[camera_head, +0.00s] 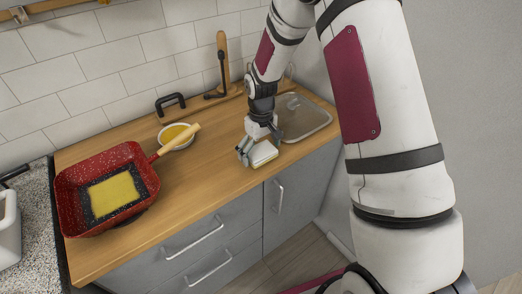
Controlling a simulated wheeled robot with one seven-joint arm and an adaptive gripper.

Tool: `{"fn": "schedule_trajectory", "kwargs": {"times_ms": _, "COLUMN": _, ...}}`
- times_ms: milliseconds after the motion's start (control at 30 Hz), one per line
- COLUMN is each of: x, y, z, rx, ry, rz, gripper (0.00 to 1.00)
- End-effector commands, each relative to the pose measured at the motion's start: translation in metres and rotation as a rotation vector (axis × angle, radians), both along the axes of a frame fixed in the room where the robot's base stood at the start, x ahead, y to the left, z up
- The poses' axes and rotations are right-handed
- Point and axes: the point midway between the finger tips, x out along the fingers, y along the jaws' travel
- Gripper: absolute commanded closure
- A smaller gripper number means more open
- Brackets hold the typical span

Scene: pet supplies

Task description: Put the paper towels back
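No clear paper towel roll shows in the head view. A small pale block with a yellowish side (263,154) lies at the front part of the wooden counter (205,178); I cannot tell if it is a pack of paper towels. My gripper (258,147) points down right at this block, with its fingers at the block's back and left side. I cannot tell whether the fingers grip it or only stand around it.
A red speckled pan (75,190) with a yellow square inside stands at left. A white bowl (163,139) with yellow contents is near its handle. A grey metal tray or sink (305,117) is right of my gripper. An upright wooden piece (222,50) stands by the tiled wall.

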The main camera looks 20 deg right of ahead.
Motion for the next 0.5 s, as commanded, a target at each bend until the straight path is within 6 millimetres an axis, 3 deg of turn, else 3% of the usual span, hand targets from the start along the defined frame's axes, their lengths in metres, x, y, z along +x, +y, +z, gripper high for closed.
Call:
{"fn": "schedule_trajectory", "kwargs": {"times_ms": 267, "x": 0.000, "y": 0.000, "z": 0.005, "rx": 0.000, "ry": -0.001, "rz": 0.000, "gripper": 0.01}}
{"fn": "schedule_trajectory", "kwargs": {"times_ms": 500, "x": 0.003, "y": -0.001, "z": 0.042, "rx": -0.001, "ry": -0.008, "rz": -0.001, "gripper": 0.01}}
